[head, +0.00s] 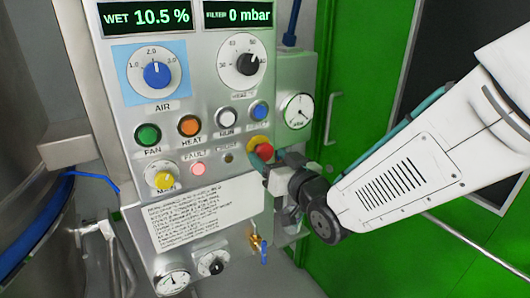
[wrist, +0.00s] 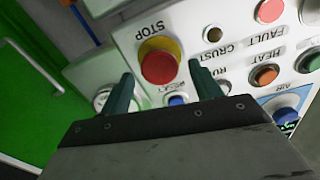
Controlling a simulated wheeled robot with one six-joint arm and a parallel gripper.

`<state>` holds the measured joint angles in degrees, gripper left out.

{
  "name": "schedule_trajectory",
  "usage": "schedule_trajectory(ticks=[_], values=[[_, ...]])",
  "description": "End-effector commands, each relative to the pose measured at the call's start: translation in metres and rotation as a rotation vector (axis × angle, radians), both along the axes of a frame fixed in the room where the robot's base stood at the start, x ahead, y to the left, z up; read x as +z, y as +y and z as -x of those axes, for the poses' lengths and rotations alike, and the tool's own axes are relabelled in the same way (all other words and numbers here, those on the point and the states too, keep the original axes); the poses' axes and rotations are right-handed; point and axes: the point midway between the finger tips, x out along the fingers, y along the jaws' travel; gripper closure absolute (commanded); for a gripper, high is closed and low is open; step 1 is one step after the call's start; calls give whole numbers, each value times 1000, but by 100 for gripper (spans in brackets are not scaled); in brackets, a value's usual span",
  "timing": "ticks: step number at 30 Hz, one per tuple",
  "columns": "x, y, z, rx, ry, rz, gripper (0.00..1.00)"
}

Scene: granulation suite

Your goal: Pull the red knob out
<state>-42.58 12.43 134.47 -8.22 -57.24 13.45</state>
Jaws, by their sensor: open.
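The red knob (head: 264,151) is a mushroom-shaped button on a yellow ring, at the right edge of the control panel in the head view. In the wrist view the red knob (wrist: 159,67) sits beside the word STOP, shown upside down. My gripper (head: 262,162) is close to the knob in the head view, and its body covers part of the panel's right edge. In the wrist view my gripper (wrist: 160,85) has its two dark green fingers apart, with the knob between and just beyond their tips. Nothing is held. Contact with the knob cannot be told.
The panel (head: 205,110) carries several buttons and dials close by, including a blue button (head: 259,110) just above the knob and a lit FAULT lamp (head: 198,168). A pressure gauge (head: 297,110) is at the right. A green door (head: 355,130) stands behind my arm.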

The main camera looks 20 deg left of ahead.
Motion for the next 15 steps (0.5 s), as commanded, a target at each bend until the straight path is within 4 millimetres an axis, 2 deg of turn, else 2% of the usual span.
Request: schedule_trajectory(ticks=[6,15], values=[[0,21,-18,-1,1,1,37],[0,25,-22,-1,1,2,37]])
